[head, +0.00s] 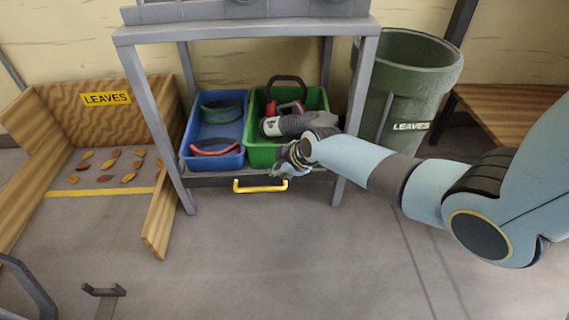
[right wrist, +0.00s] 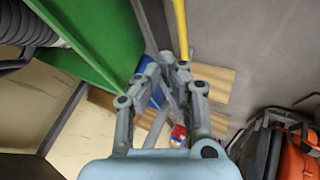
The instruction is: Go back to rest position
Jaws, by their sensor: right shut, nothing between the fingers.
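My right gripper (head: 292,160) is at the front of the metal stand, just before the front edge of the green bin (head: 262,156) and above the yellow handle (head: 260,186). In the right wrist view its fingers (right wrist: 174,64) are brought together with nothing between them. The green bin's wall (right wrist: 100,40) runs close along the left of the fingers there, and the yellow handle (right wrist: 181,28) shows just beyond them. My right arm reaches in from the right in the head view. My left gripper is not in view.
The green bin holds a grey and red tool (head: 298,123). A blue bin (head: 217,158) stands beside it on the stand (head: 160,140). A green leaf barrel (head: 412,88) is right of the stand, a wooden leaf bay (head: 160,220) left. The floor in front is largely open.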

